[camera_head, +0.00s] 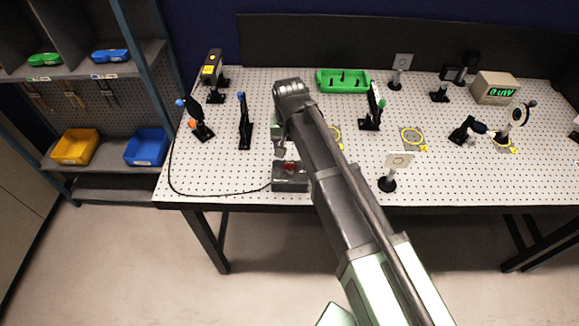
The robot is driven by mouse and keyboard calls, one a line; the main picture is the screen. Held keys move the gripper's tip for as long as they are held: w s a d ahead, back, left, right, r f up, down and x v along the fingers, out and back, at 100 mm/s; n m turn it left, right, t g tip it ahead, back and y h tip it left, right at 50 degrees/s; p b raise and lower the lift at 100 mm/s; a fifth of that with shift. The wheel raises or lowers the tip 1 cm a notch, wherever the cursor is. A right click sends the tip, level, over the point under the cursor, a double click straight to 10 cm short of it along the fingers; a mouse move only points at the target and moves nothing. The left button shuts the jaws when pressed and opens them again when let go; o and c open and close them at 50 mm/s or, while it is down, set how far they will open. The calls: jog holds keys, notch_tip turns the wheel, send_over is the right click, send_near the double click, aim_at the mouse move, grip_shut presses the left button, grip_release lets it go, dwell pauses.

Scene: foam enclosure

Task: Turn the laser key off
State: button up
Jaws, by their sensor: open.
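A small grey control box (290,184) with a red part on its top stands at the front edge of the perforated table. A black cable runs from it to the left and up toward the laser unit (211,70) at the back left. The key itself is too small to make out. My arm reaches in from the lower right and bends down above the box. My gripper (281,150) is open, just behind and above the box in the picture; my arm partly hides it. I cannot tell whether it touches anything.
The table's front left is mostly clear.

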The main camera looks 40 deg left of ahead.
aim_at(290, 164)
notch_tip(290, 164, down, 9)
jog(key=b, duration=0.7)
jog(key=shift+r, duration=0.15)
jog(key=c, duration=0.9)
